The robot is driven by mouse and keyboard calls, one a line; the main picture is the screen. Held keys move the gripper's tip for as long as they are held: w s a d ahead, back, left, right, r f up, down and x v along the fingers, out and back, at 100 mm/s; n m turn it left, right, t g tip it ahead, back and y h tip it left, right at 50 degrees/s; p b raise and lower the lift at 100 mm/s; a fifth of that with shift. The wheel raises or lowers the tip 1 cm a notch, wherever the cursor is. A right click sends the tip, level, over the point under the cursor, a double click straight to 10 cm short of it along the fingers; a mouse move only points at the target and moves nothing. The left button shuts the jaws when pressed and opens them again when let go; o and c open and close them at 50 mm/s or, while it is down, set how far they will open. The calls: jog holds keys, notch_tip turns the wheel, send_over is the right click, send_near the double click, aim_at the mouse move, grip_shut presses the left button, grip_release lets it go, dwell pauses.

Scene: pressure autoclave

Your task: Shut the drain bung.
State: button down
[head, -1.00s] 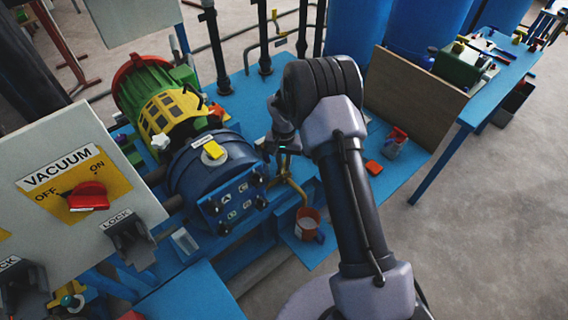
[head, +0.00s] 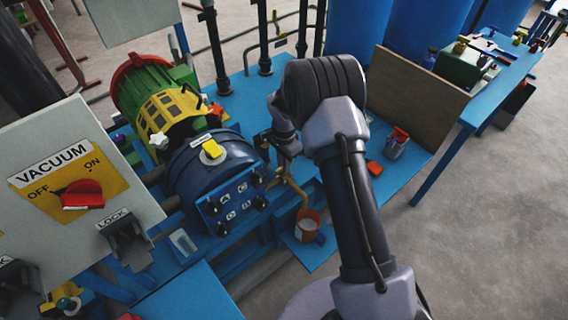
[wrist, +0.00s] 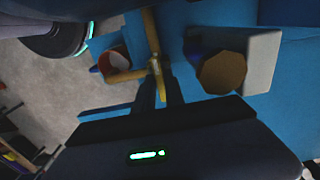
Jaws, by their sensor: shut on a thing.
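My gripper (wrist: 158,92) is shut on a small brass handle (wrist: 160,84), which I take to be the drain bung. The handle sits at the joint of a brass drain pipe (wrist: 150,30). One arm of the pipe reaches left toward a red-rimmed bucket (wrist: 114,60). In the head view the brass pipe (head: 291,183) shows beside the blue vessel (head: 208,172), with the bucket (head: 308,224) below it. There my gripper (head: 267,138) is partly hidden by my wrist. How far the bung is turned cannot be told.
A grey panel with a red VACUUM switch (head: 82,194) and a LOCK latch (head: 128,244) stand at the left. A yellow-caged motor (head: 168,112) is behind the vessel.

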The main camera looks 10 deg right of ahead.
dwell(0.5)
jog(key=c, duration=1.4)
grip_release()
notch_tip(320, 180, up, 18)
jog(key=p, duration=0.6)
jog(key=shift+f+p, duration=0.25)
jog(key=shift+p, duration=0.15)
